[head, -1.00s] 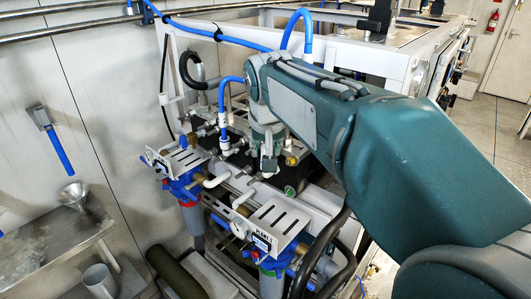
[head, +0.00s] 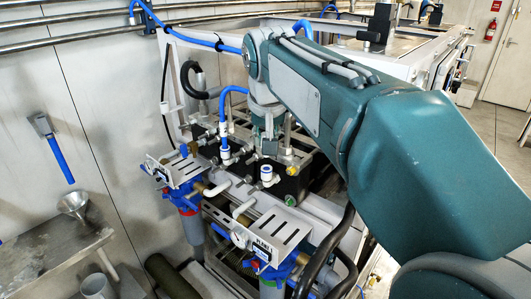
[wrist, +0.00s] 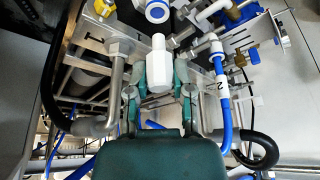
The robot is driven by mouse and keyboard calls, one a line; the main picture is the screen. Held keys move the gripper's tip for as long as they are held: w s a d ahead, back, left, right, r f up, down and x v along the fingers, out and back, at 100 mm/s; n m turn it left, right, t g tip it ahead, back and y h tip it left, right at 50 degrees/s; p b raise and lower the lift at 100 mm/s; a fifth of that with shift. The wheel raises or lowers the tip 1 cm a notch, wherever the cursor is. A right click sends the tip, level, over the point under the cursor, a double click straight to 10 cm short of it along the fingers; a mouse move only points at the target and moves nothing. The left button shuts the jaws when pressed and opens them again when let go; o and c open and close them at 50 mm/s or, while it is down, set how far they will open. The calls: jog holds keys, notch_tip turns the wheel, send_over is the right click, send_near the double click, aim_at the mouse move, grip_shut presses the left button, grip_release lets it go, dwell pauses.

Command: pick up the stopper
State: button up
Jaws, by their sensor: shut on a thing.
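The stopper (wrist: 159,66) is a white plug with a faceted, wider lower body and a narrower end pointing up in the wrist view. My gripper (wrist: 160,78) is shut on it, with one green finger on each side. In the head view my gripper (head: 268,148) hangs above a white pipe fitting with a blue ring (head: 266,173). The fitting's round opening also shows in the wrist view (wrist: 157,11), just beyond the stopper and apart from it. I cannot make out the stopper in the head view.
Hoses and metal pipes crowd around my gripper, including a blue hose (wrist: 223,105) and a bent metal pipe (wrist: 114,90). Slotted brackets with filters (head: 278,228) stand in front. A steel side table (head: 55,255) with a funnel (head: 73,203) is at the left.

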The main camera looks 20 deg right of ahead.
notch_tip(320, 180, up, 13)
dwell(0.6)
grip_shut()
jog(key=shift+s, duration=0.1)
